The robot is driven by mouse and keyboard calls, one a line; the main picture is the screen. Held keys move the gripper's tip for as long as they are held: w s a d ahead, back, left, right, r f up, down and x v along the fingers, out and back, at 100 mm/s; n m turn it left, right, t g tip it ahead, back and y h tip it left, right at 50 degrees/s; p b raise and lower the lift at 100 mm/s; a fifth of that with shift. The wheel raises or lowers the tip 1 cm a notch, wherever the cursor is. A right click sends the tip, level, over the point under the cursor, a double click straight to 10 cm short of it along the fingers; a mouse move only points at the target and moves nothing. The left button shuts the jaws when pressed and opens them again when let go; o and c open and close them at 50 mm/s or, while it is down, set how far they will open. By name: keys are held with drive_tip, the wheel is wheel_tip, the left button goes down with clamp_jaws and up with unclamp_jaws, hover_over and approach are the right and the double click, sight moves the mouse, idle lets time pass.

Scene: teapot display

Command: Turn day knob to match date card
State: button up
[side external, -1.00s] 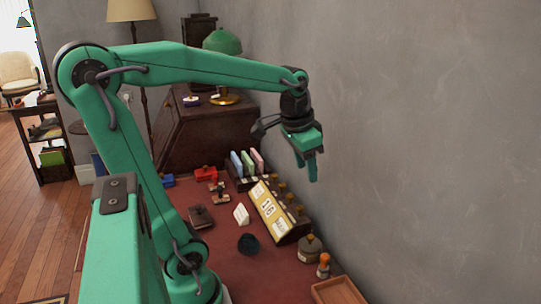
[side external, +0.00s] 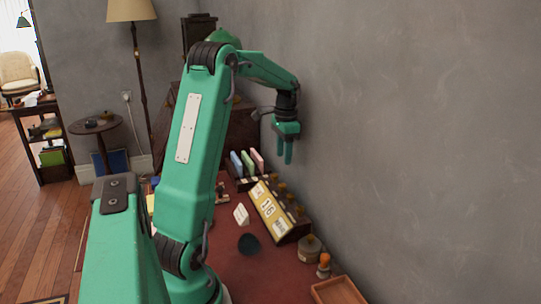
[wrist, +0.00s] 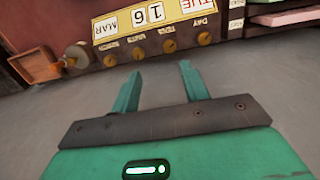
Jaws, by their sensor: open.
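A yellow flip calendar (side external: 267,208) with dark wooden sides stands on the red desk top. In the wrist view the calendar (wrist: 150,20) appears upside down, reading TUE, 16 and MAR. A row of several brass knobs runs along its edge. The day knob (wrist: 204,38) is beside the DAY label, at the right end of the row. A small white date card (side external: 241,213) stands in front of the calendar; its text is too small to read. My gripper (side external: 285,160) is open and empty above the calendar's far end. Its fingers (wrist: 161,72) point towards the knobs, apart from them.
Blue, green and pink books (side external: 247,162) stand just beyond the calendar. A round stamp pot (side external: 310,249), an orange-handled stamp (side external: 323,266) and a wooden tray (side external: 338,291) lie at the near end. The grey wall (side external: 420,150) is close on the right.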

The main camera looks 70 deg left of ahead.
hover_over(275, 175)
drive_tip(key=f, duration=0.3)
drive_tip(key=shift+a+f, duration=0.15)
drive_tip(key=shift+a, duration=0.05)
drive_tip(key=shift+f, duration=0.1)
drive_tip(key=shift+f, duration=3.8)
clamp_jaws()
